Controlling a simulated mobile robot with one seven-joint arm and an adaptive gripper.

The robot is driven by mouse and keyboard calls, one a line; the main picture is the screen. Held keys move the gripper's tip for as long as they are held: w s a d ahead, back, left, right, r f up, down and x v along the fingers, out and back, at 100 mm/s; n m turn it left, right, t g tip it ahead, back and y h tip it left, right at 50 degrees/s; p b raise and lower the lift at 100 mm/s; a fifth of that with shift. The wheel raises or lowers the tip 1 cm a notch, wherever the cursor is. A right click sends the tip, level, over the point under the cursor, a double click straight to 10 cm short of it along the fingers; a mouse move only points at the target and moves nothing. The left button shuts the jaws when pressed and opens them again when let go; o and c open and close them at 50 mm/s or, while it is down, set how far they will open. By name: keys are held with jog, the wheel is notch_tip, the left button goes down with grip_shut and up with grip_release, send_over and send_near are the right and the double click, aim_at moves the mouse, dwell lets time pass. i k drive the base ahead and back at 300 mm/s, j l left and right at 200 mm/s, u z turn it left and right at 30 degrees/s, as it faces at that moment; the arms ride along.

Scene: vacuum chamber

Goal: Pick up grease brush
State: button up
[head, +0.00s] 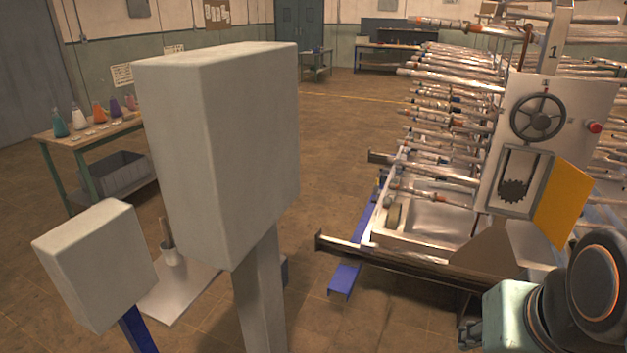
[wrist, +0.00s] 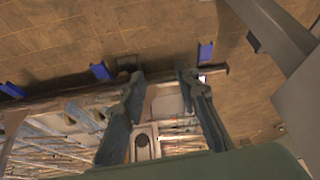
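A thin upright brush-like handle (head: 164,230) stands in a small light cup (head: 172,257) on a low white surface (head: 182,292) in the head view. It is partly hidden behind the large grey box, and I cannot see its bristles. My gripper (wrist: 161,74) is open in the wrist view, its two fingers spread with nothing between them. In the head view only a dark part of my gripper (head: 468,332) shows at the lower right, far from the handle. I do not see the handle in the wrist view.
A large grey box on a post (head: 222,150) and a smaller grey box (head: 95,262) stand in front of the cup. The rack machine with rods and a handwheel (head: 538,117) fills the right. A workbench with coloured flasks (head: 88,137) stands left.

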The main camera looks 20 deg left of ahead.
aim_at(167, 233)
jog(key=u, duration=1.8)
jog(key=i+j+u, duration=0.4)
jog(key=j, duration=0.25)
jog(key=i+j+u, duration=0.45)
jog(key=j, duration=0.15)
jog(key=i+j+u, duration=0.4)
jog(key=i+j+z, duration=0.2)
jog(key=i, duration=0.4)
jog(key=i+j+z, duration=0.2)
jog(key=i, duration=0.4)
jog(key=i+l+z, duration=0.15)
jog(key=i+z, duration=0.95)
jog(key=z, duration=0.25)
jog(key=i+z, duration=0.15)
jog(key=z, duration=0.2)
jog(key=i+z, duration=0.2)
jog(key=z, duration=0.2)
